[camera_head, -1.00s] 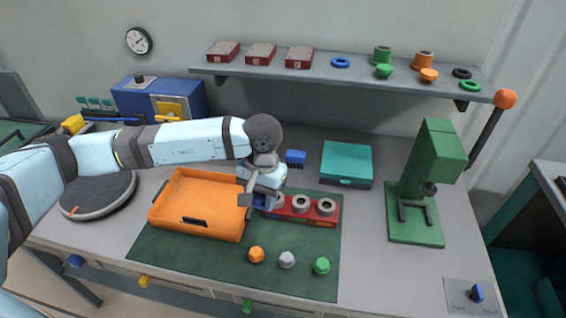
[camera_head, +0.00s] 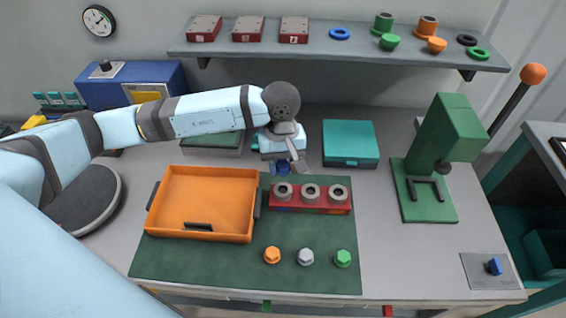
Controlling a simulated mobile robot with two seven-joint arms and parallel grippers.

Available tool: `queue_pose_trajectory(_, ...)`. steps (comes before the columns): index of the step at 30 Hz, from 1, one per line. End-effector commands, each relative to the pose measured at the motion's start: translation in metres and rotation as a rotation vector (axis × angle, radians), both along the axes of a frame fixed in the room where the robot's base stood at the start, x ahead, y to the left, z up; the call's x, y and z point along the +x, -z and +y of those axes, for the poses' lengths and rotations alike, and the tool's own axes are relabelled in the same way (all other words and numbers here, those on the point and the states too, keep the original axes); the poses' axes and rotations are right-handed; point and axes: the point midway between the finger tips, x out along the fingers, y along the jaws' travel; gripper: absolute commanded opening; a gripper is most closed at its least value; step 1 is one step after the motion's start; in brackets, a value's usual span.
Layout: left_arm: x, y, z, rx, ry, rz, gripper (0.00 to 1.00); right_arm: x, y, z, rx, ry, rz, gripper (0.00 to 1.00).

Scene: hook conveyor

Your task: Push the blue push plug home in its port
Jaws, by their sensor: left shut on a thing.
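My left gripper (camera_head: 284,166) reaches down behind the left end of the red three-ring block, close to the table. It is shut on a small blue thing (camera_head: 283,169), which I take to be the blue push plug. The gripper covers much of it, and a blue block seen in this area earlier does not show separately. I cannot tell the plug from its port here, nor how deep the plug sits. My right gripper is not in view.
The red block (camera_head: 342,208) with three grey rings stands just in front of the gripper. An orange tray (camera_head: 176,236) is to its left and a teal box (camera_head: 350,160) to its right. A green press (camera_head: 428,208) stands further right. A shelf (camera_head: 340,52) hangs behind.

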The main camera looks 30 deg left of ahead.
Motion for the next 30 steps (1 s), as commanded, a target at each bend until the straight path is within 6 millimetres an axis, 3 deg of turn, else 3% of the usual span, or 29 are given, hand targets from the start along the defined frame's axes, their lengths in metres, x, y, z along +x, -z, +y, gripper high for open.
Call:
queue_pose_trajectory(3,-0.001,0.004,-0.001,-0.005,-0.167,0.006,0.16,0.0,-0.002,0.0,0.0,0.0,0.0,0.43)
queue_pose_trajectory(9,0.0,0.007,0.0,-0.007,-0.31,0.011,0.16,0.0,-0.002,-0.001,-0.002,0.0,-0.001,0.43)
queue_pose_trajectory(17,0.0,0.017,0.0,-0.006,-0.32,0.013,0.16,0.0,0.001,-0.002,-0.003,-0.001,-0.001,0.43)
queue_pose_trajectory(26,-0.001,0.044,0.0,-0.007,-0.318,0.014,0.16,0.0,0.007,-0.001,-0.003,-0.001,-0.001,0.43)
queue_pose_trajectory(30,0.0,0.058,0.0,-0.006,-0.318,0.011,0.16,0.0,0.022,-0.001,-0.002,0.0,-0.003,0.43)
